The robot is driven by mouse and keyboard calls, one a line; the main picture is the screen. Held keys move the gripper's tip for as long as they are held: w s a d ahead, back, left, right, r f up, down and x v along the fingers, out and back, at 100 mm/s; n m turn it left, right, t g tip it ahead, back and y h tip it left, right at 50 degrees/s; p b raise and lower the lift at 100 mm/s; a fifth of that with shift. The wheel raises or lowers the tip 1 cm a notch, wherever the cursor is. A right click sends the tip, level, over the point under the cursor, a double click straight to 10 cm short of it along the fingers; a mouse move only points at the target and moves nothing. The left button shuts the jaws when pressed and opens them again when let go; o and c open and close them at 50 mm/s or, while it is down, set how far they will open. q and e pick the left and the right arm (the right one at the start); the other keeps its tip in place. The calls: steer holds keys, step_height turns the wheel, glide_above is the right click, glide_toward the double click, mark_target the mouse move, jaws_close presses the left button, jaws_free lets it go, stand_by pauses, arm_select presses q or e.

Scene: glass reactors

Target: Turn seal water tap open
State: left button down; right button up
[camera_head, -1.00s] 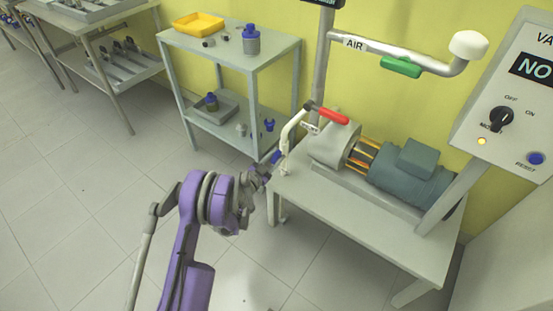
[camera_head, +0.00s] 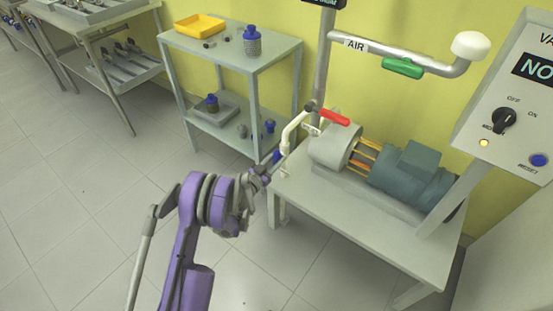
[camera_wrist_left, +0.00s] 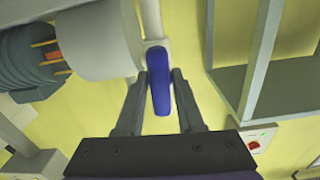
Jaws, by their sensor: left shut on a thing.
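The blue tap handle (camera_head: 277,157) is on the white pipe (camera_head: 286,138) at the left end of the pump bench. In the left wrist view the blue handle (camera_wrist_left: 160,85) stands lengthwise between the two dark fingers of my left gripper (camera_wrist_left: 162,78). The gripper is shut on it. In the head view my left gripper (camera_head: 270,169) is small and reaches the handle from the lower left. The valve body behind the handle is partly hidden. My right gripper is not in view.
A red lever (camera_head: 335,117) sits just above the pump (camera_head: 335,147). A green handle (camera_head: 402,68) is on the AIR pipe. A grey shelf (camera_head: 275,55) with bottles stands close on the left. The control panel (camera_head: 515,100) is at the right. Floor at the left is clear.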

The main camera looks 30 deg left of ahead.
arm_select(q)
steer(key=c, duration=0.7)
jaws_free()
steer(key=s, duration=0.3)
steer(key=s+p, duration=0.1)
steer(key=s, duration=0.6)
steer(key=shift+s+a, duration=0.4)
